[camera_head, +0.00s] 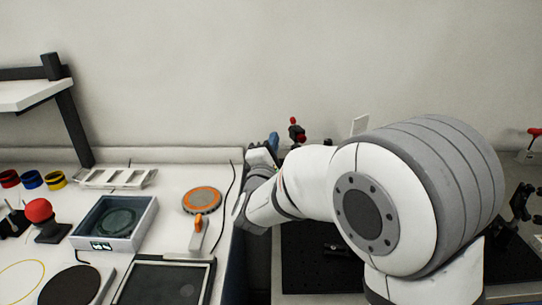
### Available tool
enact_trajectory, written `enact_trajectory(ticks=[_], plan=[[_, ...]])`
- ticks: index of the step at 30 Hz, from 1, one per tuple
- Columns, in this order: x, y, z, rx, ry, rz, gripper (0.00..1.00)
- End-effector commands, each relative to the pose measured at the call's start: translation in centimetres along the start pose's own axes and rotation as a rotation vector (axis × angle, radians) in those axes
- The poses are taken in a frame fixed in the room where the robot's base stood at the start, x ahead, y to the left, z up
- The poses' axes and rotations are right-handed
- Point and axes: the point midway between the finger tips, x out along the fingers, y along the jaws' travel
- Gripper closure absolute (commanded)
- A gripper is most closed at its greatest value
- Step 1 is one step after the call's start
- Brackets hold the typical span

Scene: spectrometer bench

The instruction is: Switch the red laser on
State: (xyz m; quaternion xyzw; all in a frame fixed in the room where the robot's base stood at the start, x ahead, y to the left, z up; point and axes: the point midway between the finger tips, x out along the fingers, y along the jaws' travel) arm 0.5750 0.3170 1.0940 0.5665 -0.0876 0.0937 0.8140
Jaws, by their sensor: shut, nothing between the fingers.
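My arm reaches across the right half of the view and hides much of the bench. My gripper (262,154) shows only in small part at the arm's far end, near the back edge of the white table; it is shut and empty. A small red and dark piece (297,131) stands up behind the arm, to the right of my gripper. I cannot tell whether it is the red laser, and no switch can be made out. A blue piece (273,141) shows close beside my gripper.
A black perforated board (305,268) lies under my arm, with dark mounts (520,203) at right. The white table (168,238) holds an orange-rimmed disc (201,200), a red knob (39,210), a scale-like box (136,240) and colored rings. A pale wall stands behind.

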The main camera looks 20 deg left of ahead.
Motion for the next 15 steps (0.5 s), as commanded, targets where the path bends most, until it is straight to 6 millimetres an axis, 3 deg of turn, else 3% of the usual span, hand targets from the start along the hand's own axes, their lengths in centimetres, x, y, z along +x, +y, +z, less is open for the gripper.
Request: enact_trajectory(ticks=[6,15], plan=[[2.8,0.1,2.0,-0.001,-0.002,0.0,1.0],[3.6,0.0,2.8,0.0,0.002,0.0,1.0]])
